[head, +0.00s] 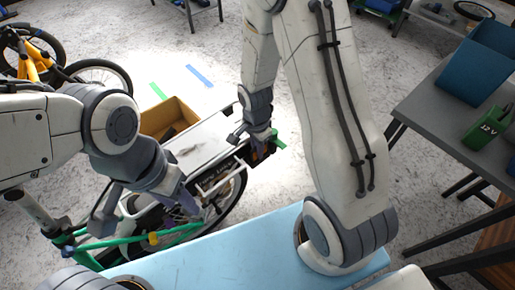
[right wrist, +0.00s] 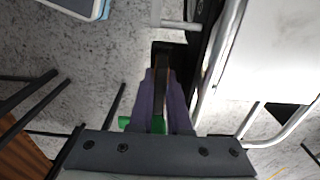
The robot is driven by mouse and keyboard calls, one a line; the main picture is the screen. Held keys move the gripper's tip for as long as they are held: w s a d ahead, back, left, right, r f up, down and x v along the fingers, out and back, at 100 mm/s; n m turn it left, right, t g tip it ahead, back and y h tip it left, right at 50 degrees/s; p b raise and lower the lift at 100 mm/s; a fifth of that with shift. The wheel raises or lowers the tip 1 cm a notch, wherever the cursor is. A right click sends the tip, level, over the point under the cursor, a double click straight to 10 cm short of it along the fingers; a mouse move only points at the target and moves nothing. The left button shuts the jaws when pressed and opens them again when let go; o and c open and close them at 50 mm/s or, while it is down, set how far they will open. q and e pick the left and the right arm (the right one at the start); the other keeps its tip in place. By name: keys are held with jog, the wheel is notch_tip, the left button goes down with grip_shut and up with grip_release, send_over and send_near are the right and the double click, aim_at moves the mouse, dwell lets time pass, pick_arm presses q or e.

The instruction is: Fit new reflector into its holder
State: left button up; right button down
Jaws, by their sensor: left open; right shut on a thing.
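A green-framed cargo bike (head: 190,234) stands in front of me with a pale flat rack top (head: 205,140) above its wheel. My right gripper (head: 258,148) is at the far right end of the rack. It is shut on a small dark reddish piece, seemingly the reflector (head: 262,153); it shows as a narrow brownish strip between the fingers (right wrist: 160,100) in the right wrist view. A black part, perhaps the holder (right wrist: 168,47), lies just beyond the fingertips; I cannot tell whether they touch. My left gripper (head: 147,205) is open and empty above the green frame.
A light blue bench top (head: 225,250) lies in front of my base. An orange-brown box (head: 168,118) stands behind the rack. A grey table (head: 440,110) at right carries a blue bin (head: 478,62) and a green 12 V battery (head: 487,127). Yellow bike (head: 35,60) at far left.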

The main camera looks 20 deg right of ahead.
jog(key=shift+f+b, duration=0.4)
jog(key=shift+f, duration=0.15)
jog(key=c, duration=0.8)
grip_release()
notch_tip(320, 180, up, 11)
jog(key=shift+a+f+p, duration=0.15)
jog(key=shift+f+p, duration=0.05)
jog(key=shift+p, duration=1.05)
jog(key=shift+s, duration=0.1)
